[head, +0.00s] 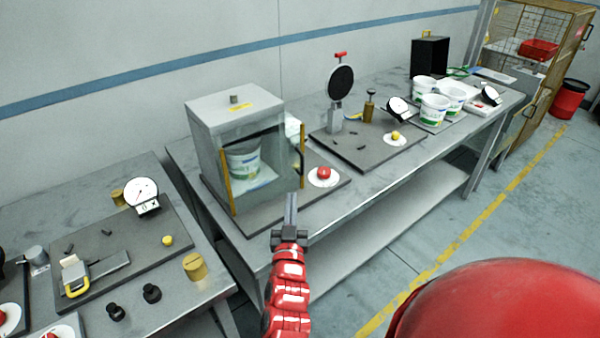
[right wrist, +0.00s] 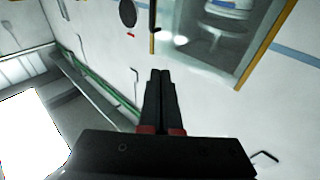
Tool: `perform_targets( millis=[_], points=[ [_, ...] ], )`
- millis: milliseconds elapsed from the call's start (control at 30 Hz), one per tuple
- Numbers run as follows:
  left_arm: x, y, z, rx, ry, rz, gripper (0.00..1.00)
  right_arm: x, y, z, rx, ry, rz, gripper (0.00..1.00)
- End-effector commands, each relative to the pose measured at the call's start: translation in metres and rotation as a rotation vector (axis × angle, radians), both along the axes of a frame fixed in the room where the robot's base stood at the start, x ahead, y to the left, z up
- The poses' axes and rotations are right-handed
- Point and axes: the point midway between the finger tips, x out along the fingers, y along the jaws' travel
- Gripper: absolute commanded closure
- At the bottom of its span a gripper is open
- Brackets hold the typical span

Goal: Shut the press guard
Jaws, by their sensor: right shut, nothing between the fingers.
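The press guard (head: 268,165) is a clear panel with yellow edge strips on the front of a grey press box (head: 207,145). It looks ajar: its right edge, with a dark upright handle (head: 301,160), stands out past the box's front right corner. A white tub (head: 245,160) shows inside through the panel. My right gripper (head: 291,197) is shut and empty, just below and in front of the handle edge. In the right wrist view its fingers (right wrist: 161,72) point toward the guard (right wrist: 205,50) and its handle (right wrist: 152,25). Contact cannot be told. My left gripper is out of view.
A red button (head: 323,173) on a white disc sits right of the press. A plate with a dial stand (head: 340,85) and several white tubs (head: 433,109) stand farther along the bench. A second bench (head: 100,225) with a gauge is at left.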

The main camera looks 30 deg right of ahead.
Motion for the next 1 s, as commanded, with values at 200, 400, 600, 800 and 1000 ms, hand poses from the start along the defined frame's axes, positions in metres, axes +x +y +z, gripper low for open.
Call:
perform_targets(
  millis=[200, 400, 600, 800, 1000],
  points=[
    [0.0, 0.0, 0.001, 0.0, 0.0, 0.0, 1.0, -0.002, -0.022, -0.031, 0.105, 0.149, -0.023, 1.0],
    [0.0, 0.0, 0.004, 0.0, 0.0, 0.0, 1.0, 0.011, -0.033, -0.031, 0.108, 0.154, -0.025, 1.0],
    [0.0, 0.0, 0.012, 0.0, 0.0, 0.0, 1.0, 0.039, -0.053, -0.03, 0.108, 0.155, -0.025, 1.0],
    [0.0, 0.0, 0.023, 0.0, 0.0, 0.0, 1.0, 0.068, -0.074, -0.03, 0.109, 0.156, -0.024, 1.0],
    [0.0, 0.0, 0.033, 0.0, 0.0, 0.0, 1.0, 0.092, -0.09, -0.029, 0.108, 0.154, -0.023, 1.0]
  ],
)
